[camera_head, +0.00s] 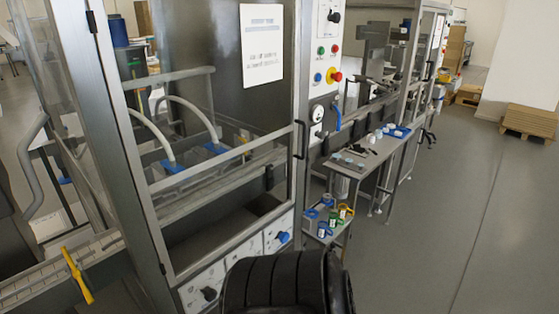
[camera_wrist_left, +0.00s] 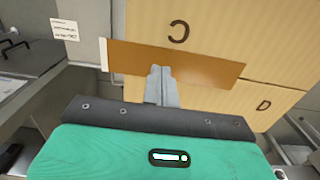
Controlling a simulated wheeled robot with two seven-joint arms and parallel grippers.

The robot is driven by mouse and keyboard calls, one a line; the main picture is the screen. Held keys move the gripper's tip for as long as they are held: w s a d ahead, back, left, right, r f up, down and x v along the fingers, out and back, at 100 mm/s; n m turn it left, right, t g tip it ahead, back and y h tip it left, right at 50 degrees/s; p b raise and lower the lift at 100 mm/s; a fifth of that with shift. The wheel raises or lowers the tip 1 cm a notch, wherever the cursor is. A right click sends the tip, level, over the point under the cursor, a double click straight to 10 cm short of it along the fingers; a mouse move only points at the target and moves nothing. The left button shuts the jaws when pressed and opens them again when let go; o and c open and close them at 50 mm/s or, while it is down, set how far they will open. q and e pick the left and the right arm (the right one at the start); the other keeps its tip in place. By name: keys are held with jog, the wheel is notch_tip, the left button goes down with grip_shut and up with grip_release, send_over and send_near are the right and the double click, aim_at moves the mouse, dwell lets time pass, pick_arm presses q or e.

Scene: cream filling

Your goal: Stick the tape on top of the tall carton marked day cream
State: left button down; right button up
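A brown strip of tape (camera_wrist_left: 205,66) with a white left end lies across the left wrist view. My left gripper (camera_wrist_left: 160,72) has its two grey fingers together at the strip's lower edge and appears shut on it. Behind the strip are pale cardboard surfaces (camera_wrist_left: 215,25) with a dark letter C and a letter D, seen turned. The strip reaches past their left edge; whether it touches them I cannot tell. I see no day cream wording. The head view shows neither gripper, nor the tape or the carton.
In the head view, a glazed machine frame (camera_head: 290,110) fills the left and middle. A narrow side table (camera_head: 385,155) carries small items, with several coloured items on a lower shelf (camera_head: 325,222). The grey floor (camera_head: 445,220) at right is clear up to a wooden pallet (camera_head: 530,122).

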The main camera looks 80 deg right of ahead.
pick_arm(q)
jog(key=shift+f, duration=0.9)
dwell(0.6)
notch_tip(320, 180, up, 6)
jog(key=p, duration=0.7)
jog(key=shift+r, duration=0.1)
